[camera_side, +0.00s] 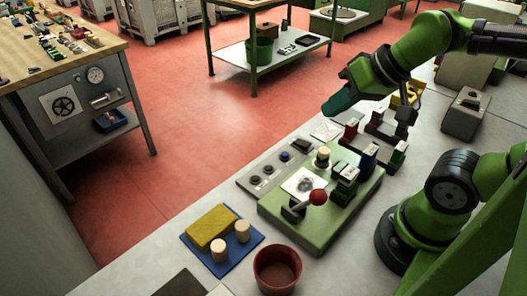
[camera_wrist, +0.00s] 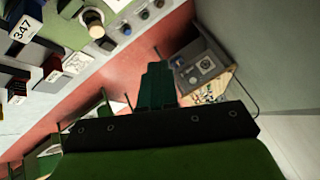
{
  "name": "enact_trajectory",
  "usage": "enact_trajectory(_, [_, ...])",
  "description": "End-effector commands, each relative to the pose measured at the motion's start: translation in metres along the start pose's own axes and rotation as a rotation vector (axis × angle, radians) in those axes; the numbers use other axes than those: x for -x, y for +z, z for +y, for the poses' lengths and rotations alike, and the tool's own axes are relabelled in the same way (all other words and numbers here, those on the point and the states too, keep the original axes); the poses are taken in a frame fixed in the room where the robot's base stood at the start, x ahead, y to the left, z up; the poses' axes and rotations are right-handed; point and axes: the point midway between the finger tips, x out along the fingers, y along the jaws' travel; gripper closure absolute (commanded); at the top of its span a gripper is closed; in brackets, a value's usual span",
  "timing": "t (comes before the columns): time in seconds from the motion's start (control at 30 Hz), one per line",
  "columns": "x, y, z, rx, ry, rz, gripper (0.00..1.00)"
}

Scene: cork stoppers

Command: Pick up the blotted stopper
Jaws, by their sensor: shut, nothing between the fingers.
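Two pale cork stoppers (camera_side: 219,250) (camera_side: 242,231) stand upright on a blue mat at the lower left of the side view. A third pale stopper (camera_side: 322,154) stands in a dark holder at the back of the green-based fixture; it seems to show in the wrist view (camera_wrist: 93,17) at the upper left. I cannot make out a blot on any stopper. My gripper (camera_side: 330,110) is shut and empty, raised above and behind the fixture, apart from every stopper. Its dark green fingers (camera_wrist: 155,82) are together in the wrist view, pointing toward the floor and far workbench.
A yellow sponge (camera_side: 211,227) shares the blue mat (camera_side: 246,249). A reddish pot (camera_side: 277,270) stands in front. The green fixture (camera_side: 318,236) carries a red-knobbed lever (camera_side: 318,197), a card with a dark blot (camera_side: 300,177) and several stamp-like blocks (camera_side: 369,156). A grey button strip (camera_side: 245,184) lies behind.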

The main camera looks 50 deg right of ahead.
Motion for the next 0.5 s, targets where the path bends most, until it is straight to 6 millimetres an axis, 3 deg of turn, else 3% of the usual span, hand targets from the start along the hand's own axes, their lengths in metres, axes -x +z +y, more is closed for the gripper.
enact_trajectory(0.07, [0.0,-0.0002,0.0,0.0,0.0,0.0,1.0])
enact_trajectory(0.4, [0.0,-0.0003,0.0001,-0.001,0.0,0.0,0.48])
enact_trajectory(0.5, [0.0,-0.0003,0.0001,-0.001,0.0,0.0,0.38])
